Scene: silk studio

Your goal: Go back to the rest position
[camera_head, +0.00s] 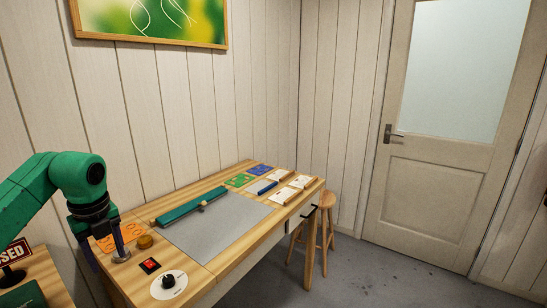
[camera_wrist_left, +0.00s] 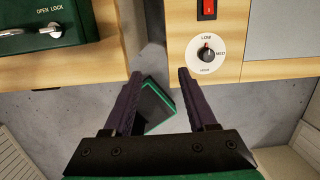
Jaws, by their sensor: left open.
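My left gripper (camera_head: 107,260) is at the near left end of the wooden worktable in the head view, pointing down. My right gripper is not in view.
The worktable (camera_head: 225,265) holds a grey mat (camera_head: 215,225), a green bar (camera_head: 190,211), a dial (camera_head: 168,284) and a red switch (camera_head: 150,265). A green box (camera_wrist_left: 45,30) stands left of the gap. A stool (camera_head: 327,215) and door (camera_head: 430,185) are beyond.

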